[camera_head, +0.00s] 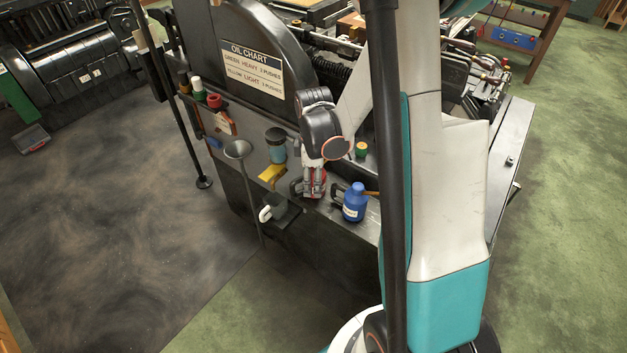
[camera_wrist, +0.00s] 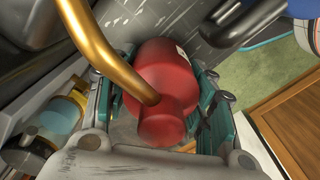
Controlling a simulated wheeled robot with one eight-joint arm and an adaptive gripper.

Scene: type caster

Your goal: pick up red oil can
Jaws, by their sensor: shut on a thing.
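The red oil can (camera_wrist: 163,75) has a rounded red body and a curved brass spout, and fills the middle of the wrist view. My gripper (camera_wrist: 165,115) has its teal-padded fingers on both sides of the can, shut on it. In the head view my gripper (camera_head: 313,188) points down at the machine's side shelf, and only a little of the red can (camera_head: 321,180) shows behind the fingers. I cannot tell whether the can still touches the shelf.
A blue bottle (camera_head: 354,203) stands just right of my gripper. A teal-and-dark jar (camera_head: 275,146), a yellow object (camera_head: 271,174) and a grey funnel (camera_head: 238,150) are to the left. The machine's black side panel (camera_head: 243,48) with the oil chart rises behind.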

